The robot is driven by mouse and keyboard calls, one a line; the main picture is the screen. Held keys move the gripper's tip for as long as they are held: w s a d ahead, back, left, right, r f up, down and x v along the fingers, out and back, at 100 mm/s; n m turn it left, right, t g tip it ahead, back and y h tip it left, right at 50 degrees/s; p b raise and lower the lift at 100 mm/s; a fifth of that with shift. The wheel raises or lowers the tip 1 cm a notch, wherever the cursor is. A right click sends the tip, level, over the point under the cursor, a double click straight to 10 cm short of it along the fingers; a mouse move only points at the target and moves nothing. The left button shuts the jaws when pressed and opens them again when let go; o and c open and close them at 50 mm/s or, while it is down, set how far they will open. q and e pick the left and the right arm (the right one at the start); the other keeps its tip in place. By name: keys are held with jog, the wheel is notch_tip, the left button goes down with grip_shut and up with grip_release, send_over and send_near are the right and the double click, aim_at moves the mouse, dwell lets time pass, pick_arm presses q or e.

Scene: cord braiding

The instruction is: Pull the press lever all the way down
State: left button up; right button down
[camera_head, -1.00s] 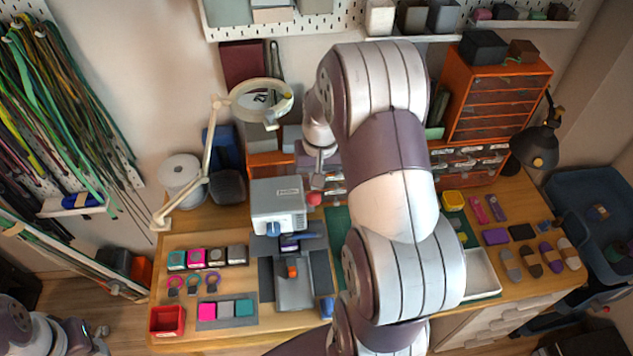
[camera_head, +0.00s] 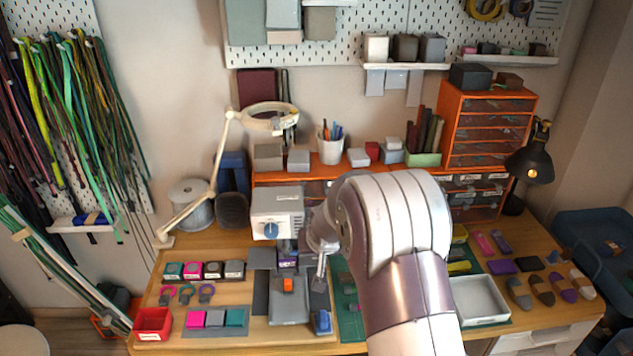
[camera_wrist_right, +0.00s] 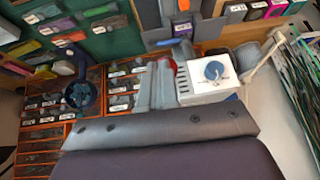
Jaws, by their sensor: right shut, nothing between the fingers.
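The press has a light grey head (camera_head: 277,205) with a blue dial and a grey bed (camera_head: 289,306) with an orange piece on it. Its head also shows in the right wrist view (camera_wrist_right: 208,80). My right gripper (camera_head: 320,284) points down at the right side of the press, below head height, shut and empty. In the right wrist view the grey fingers (camera_wrist_right: 161,86) lie beside the press head. A small red part (camera_wrist_right: 168,63) shows by the fingertips; it may be the lever knob. In the head view the lever is hidden by my right arm. My left gripper is out of view.
A white magnifier lamp (camera_head: 269,117) stands behind the press. A red bin (camera_head: 153,323) and rows of small coloured blocks lie left of it. A white tray (camera_head: 480,300) is at right. Orange drawers (camera_head: 490,130) stand at the back.

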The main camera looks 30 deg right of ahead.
pick_arm(q)
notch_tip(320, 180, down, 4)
jog(key=b, duration=0.3)
pick_arm(e)
notch_tip(320, 180, down, 5)
jog(key=shift+s+a, duration=0.1)
jog(key=shift+s, duration=0.05)
dwell(0.5)
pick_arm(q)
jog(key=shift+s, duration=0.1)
pick_arm(e)
jog(key=shift+r, duration=0.1)
dwell(0.4)
